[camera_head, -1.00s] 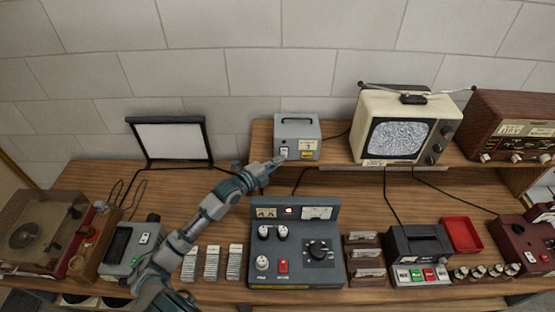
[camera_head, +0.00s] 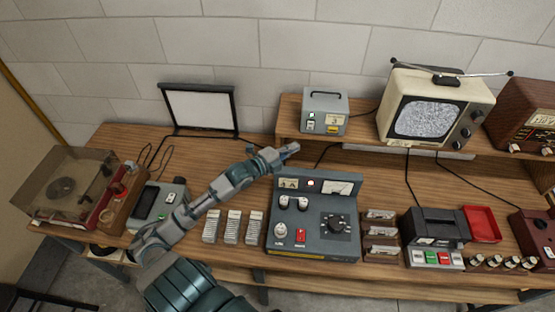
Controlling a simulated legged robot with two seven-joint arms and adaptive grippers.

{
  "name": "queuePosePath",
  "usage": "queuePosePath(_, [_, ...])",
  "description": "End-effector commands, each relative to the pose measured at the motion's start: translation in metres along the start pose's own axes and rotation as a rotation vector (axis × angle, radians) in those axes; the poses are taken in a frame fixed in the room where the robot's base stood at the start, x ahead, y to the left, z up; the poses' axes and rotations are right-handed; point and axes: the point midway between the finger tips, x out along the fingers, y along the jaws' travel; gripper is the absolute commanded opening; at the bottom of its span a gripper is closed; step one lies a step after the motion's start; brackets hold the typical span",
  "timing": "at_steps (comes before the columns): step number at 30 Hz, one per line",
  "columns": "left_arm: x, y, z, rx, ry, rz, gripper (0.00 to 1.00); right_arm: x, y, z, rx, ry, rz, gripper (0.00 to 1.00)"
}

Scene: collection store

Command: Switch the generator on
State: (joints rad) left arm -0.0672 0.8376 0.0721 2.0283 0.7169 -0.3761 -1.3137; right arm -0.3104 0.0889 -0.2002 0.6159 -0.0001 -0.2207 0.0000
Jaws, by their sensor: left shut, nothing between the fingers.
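A grey box with a carrying handle (camera_head: 330,104) stands on the raised shelf at the back, with a small switch plate (camera_head: 310,123) at the left of its front and a yellow label at the right. No clear lettering names it as the generator. My left gripper (camera_head: 290,150) is shut and empty, in front of and below the box, apart from it. A larger dark grey console (camera_head: 313,245) with knobs, two meters, a small lamp and a red switch (camera_head: 300,236) sits on the bench below the gripper. My right gripper is not in view.
A television (camera_head: 432,108) showing static stands right of the box on the shelf (camera_head: 375,142). A white screen (camera_head: 200,110) stands at the back left, with a record player (camera_head: 70,190) further left. Small racks and a red tray (camera_head: 482,224) line the bench. Cables hang from the shelf.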

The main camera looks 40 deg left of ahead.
Motion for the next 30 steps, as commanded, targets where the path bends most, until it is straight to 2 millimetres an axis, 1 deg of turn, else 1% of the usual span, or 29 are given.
queuePosePath(1, [-0.009, 0.004, -0.001, 0.004, 0.002, 0.003, 0.0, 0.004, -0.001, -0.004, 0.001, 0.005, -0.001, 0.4])
queuePosePath(3, [-0.02, 0.006, 0.0, 0.002, 0.001, 0.003, 0.0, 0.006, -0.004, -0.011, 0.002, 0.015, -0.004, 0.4])
queuePosePath(7, [-0.04, 0.007, -0.003, 0.005, 0.002, 0.003, 0.0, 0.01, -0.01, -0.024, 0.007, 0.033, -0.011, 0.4])
queuePosePath(9, [-0.048, 0.007, -0.003, 0.003, 0.001, 0.002, 0.0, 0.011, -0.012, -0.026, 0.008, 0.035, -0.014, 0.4])
queuePosePath(12, [-0.054, 0.008, -0.003, 0.003, 0.001, 0.001, 0.0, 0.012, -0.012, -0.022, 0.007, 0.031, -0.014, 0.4])
queuePosePath(19, [-0.059, 0.007, -0.001, 0.003, 0.002, -0.001, 0.0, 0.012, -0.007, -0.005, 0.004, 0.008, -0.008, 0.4])
queuePosePath(24, [-0.059, 0.007, 0.0, 0.001, 0.002, -0.002, 0.0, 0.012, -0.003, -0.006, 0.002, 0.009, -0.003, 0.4])
queuePosePath(30, [-0.059, 0.008, 0.0, 0.001, 0.002, -0.001, 0.0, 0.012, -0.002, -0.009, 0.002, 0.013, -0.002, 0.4])
